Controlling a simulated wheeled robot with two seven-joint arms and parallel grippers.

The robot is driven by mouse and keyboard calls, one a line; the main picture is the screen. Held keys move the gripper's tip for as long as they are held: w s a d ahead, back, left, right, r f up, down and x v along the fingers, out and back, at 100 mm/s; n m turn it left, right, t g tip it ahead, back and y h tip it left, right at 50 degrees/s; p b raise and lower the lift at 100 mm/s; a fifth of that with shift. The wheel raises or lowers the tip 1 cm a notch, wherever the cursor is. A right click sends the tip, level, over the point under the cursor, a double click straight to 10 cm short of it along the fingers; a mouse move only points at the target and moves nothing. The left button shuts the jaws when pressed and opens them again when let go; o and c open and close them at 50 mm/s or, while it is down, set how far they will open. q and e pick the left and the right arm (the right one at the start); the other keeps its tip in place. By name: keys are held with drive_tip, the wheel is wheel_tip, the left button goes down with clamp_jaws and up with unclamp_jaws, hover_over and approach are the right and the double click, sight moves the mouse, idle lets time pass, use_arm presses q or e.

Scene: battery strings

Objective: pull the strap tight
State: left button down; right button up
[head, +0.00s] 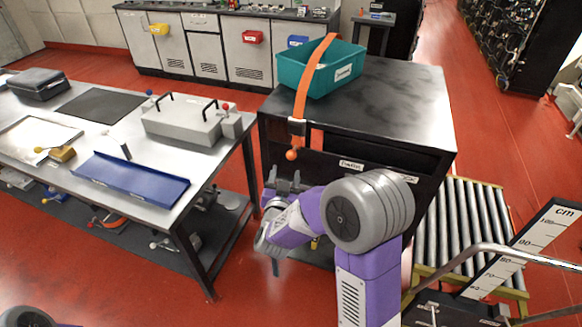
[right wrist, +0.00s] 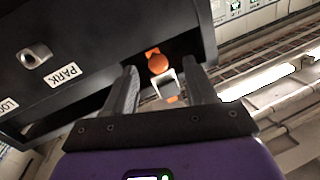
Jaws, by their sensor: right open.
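An orange strap (head: 312,72) runs over the teal crate (head: 325,69), which sits on the black cabinet (head: 420,100). The strap hangs down the cabinet's front through a metal buckle (head: 297,127) and ends in an orange ball (head: 291,155). My right gripper (head: 286,181) is open just below the ball, in front of the cabinet. In the right wrist view the ball (right wrist: 158,63) shows between the tips of the open right gripper (right wrist: 164,78), with the pale buckle (right wrist: 165,84) beside it. I see no contact with the fingers. My left gripper is out of view.
A grey workbench (head: 215,170) on the left holds a blue tray (head: 130,180), a grey box (head: 185,122) and a black case (head: 38,86). A roller conveyor (head: 470,225) and a height scale (head: 530,240) stand at the right. Red floor shows between bench and cabinet.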

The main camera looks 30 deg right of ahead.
sight(290, 159)
drive_tip(key=shift+w+d+r+m+h, duration=0.15)
drive_tip(key=shift+d+r+h, duration=0.1)
drive_tip(key=shift+d+r, duration=0.15)
drive_tip(key=shift+w+d+r+m+h, duration=0.1)
drive_tip(key=shift+d+r+m+h, duration=0.05)
drive_tip(key=shift+d+r+h, duration=0.15)
drive_tip(key=shift+y, duration=0.25)
drive_tip(key=x, duration=0.6)
drive_tip(key=shift+w+d+b, duration=0.1)
drive_tip(key=shift+w+b, duration=0.1)
drive_tip(key=shift+b, duration=0.2)
drive_tip(key=shift+f, duration=0.1)
clamp_jaws()
